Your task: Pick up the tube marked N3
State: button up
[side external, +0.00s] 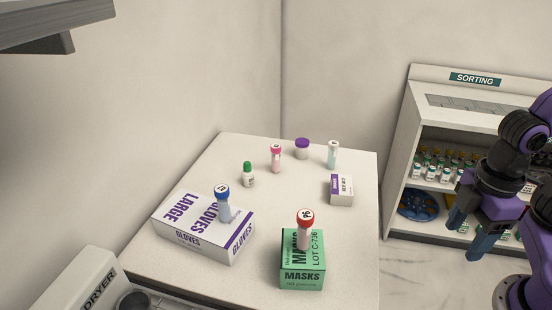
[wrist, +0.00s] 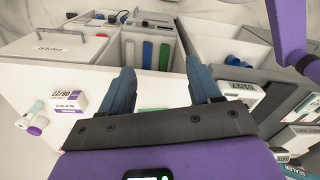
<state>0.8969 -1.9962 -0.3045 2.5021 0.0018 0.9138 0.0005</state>
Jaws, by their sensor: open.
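Several capped tubes stand on the white table. A blue-capped tube (side external: 224,205) is on the gloves box, and a red-capped tube (side external: 304,230) is on the green masks box. A pink-capped tube (side external: 276,158) and a pale-capped tube (side external: 333,155) stand at the back. The cap marks are too small or unclear for me to tell which is N3. My gripper (side external: 467,234) is open and empty, right of the table and apart from all tubes. In the wrist view my gripper (wrist: 160,67) spreads its fingers over white compartments.
The gloves box (side external: 182,225), green masks box (side external: 302,276), small white box (side external: 341,190), green-capped bottle (side external: 248,175) and purple-lidded jar (side external: 302,149) are on the table. A sorting shelf (side external: 475,100) stands at right. The table's middle is clear.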

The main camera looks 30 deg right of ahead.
aim_at(274, 147)
jog(key=w+f+n+t+h, duration=0.1)
jog(key=w+n+t+h, duration=0.35)
jog(key=w, duration=1.05)
jog(key=w+f+n+t+h, duration=0.1)
jog(key=w+n+t+h, duration=0.35)
jog(key=w, duration=1.05)
jog(key=w+a+f+n+t+y, duration=0.2)
jog(key=w+a+n+t, duration=0.1)
jog(key=w+n, duration=0.1)
jog(key=w+a+f+n+t+y, duration=0.2)
jog(key=w+a+f+n, duration=0.1)
jog(key=w, duration=0.3)
jog(key=w+a+f+n+t+y, duration=0.1)
jog(key=w+a+f+n+t, duration=0.1)
jog(key=w+n, duration=0.3)
jog(key=shift+w+a+f+n+t+y, duration=0.15)
jog(key=shift+w+a+f+t+y, duration=0.05)
jog(key=shift+a+t, duration=0.2)
jog(key=shift+w+a+f+n+t+y, duration=0.15)
jog(key=shift+a+f+t+y, duration=0.05)
jog(key=shift+a+t, duration=0.2)
jog(key=shift+w+d+r, duration=0.1)
jog(key=shift+w+d, duration=0.15)
jog(key=shift+w, duration=0.95)
jog(key=shift+w+d+r, duration=0.1)
jog(key=shift+w+d, duration=0.1)
jog(key=shift+w, duration=1)
jog(key=shift+w+d+r, duration=0.1)
jog(key=shift+w+d, duration=0.15)
jog(key=shift+w, duration=0.95)
